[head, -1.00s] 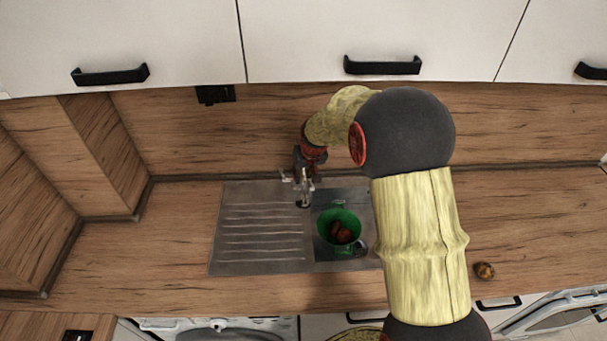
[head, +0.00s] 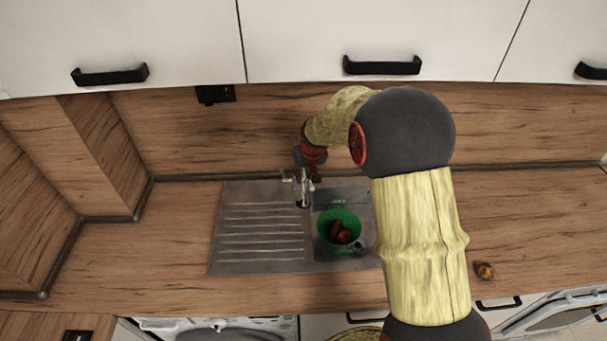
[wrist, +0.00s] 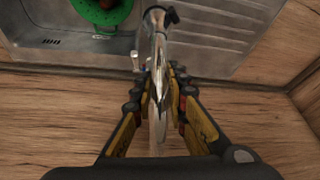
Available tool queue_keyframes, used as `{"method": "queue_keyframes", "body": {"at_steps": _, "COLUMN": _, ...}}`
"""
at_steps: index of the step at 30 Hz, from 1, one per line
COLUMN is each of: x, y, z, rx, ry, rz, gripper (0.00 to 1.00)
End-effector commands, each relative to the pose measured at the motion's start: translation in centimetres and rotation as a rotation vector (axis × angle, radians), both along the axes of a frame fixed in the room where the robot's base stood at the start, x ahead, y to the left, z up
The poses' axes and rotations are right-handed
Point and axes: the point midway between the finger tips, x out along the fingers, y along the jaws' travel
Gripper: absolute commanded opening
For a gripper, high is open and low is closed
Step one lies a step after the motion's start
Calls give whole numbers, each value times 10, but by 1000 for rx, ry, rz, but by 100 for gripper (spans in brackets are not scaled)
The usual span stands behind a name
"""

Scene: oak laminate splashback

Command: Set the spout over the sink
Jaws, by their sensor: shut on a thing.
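The metal tap stands at the back edge of the sink, and its spout (head: 304,196) points forward along the border between drainboard and basin. In the wrist view the spout (wrist: 157,38) runs away from me, its dark tip near that border. My gripper (wrist: 159,88) is shut on the spout, a finger on each side; in the head view it shows small and dark behind the tap. The steel sink (head: 229,238) has a ribbed drainboard at left and a basin at right. My arm partly covers the basin's right edge.
A green colander (head: 325,222) with several reddish-brown items sits in the basin; it also shows in the wrist view (wrist: 88,13). A small brown round item (head: 484,270) lies on the counter at right. The wooden splashback (head: 230,135) stands close behind the tap.

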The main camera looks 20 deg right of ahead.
Motion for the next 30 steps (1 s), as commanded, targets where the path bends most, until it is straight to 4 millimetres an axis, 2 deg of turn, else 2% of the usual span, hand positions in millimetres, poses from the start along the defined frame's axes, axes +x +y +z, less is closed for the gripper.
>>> {"method": "queue_keyframes", "body": {"at_steps": 5, "x": -1, "y": -4, "z": -1, "rx": -1, "ry": -2, "rz": 20, "gripper": 0}}
{"method": "queue_keyframes", "body": {"at_steps": 11, "x": -4, "y": -18, "z": -3, "rx": -1, "ry": -3, "rz": 90, "gripper": 0}}
{"method": "queue_keyframes", "body": {"at_steps": 22, "x": -7, "y": -63, "z": -5, "rx": 0, "ry": -3, "rz": 326, "gripper": 0}}
{"method": "queue_keyframes", "body": {"at_steps": 30, "x": -2, "y": -98, "z": -3, "rx": -1, "ry": -2, "rz": 523, "gripper": 0}}
